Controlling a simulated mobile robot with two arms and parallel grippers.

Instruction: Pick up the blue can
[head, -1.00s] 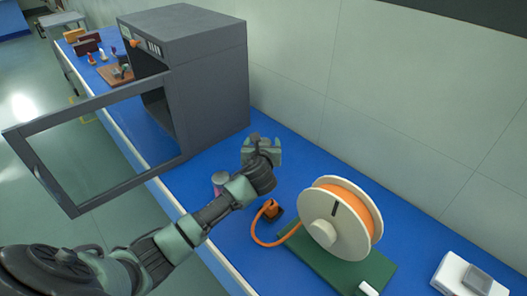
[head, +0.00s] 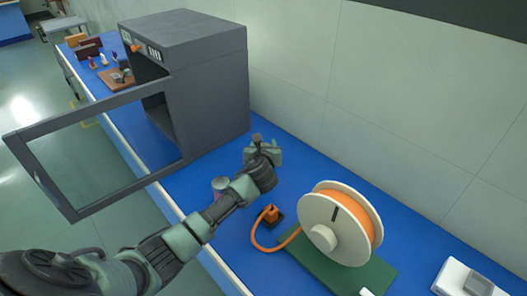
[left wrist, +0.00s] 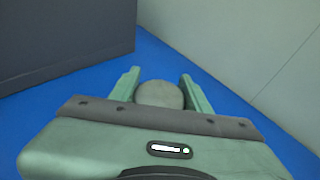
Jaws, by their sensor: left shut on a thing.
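My left gripper (head: 263,150) is over the blue bench between the grey cabinet and the cable reel. In the left wrist view its two green fingers are shut on a can (left wrist: 160,94), of which only the round grey top shows between them. The can's side, and so its blue colour, is hidden behind the gripper. I cannot tell whether the can touches the bench. A second can (head: 220,184) with a grey top and a pinkish side stands next to my left forearm, partly covered by it. My right gripper is not in view.
The grey cabinet (head: 205,85) stands at the left with its framed door (head: 75,205) swung open. A reel (head: 338,225) of orange cable on a green base is at the right. The wall (head: 400,110) runs behind the bench. A white device (head: 455,275) is at far right.

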